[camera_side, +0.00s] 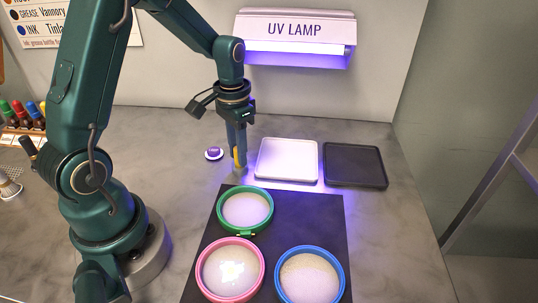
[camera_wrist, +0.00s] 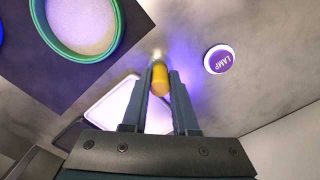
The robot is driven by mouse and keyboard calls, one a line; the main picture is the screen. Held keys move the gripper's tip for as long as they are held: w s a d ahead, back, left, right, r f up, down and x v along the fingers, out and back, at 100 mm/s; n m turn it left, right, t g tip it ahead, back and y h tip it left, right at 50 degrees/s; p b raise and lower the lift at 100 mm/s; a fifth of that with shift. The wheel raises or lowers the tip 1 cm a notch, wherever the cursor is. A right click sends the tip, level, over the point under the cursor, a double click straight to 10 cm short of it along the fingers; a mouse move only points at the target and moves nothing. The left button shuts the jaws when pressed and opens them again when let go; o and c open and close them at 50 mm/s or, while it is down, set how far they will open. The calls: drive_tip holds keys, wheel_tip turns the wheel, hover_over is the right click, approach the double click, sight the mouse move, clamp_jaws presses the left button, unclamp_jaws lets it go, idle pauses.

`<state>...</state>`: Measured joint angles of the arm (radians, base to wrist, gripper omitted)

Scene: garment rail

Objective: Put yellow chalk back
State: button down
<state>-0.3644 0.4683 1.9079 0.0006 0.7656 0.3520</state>
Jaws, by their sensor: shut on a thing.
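The yellow chalk (camera_side: 237,158) is held upright in my gripper (camera_side: 237,150), whose fingers point down. In the wrist view the chalk (camera_wrist: 160,80) sits between the two fingers of my gripper (camera_wrist: 160,88), with its pale lower end toward the grey table. In the side view its lower end is close to the tabletop, left of the white tray and behind the green-rimmed hoop. I cannot tell whether it touches the table.
A white tray (camera_side: 287,178) and a black tray (camera_side: 383,184) lie to the right. A purple lamp button (camera_side: 214,153) is just left. Green (camera_side: 222,221), pink (camera_side: 204,281) and blue (camera_side: 344,268) hoops lie on a black mat (camera_side: 333,222). Colored-cap bottles (camera_side: 22,112) stand far left.

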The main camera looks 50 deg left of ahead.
drive_tip(key=shift+c, duration=1.4)
unclamp_jaws()
drive_tip(key=shift+r, duration=0.15)
drive_tip(key=shift+r, duration=3.6)
drive_tip(key=shift+d, duration=0.1)
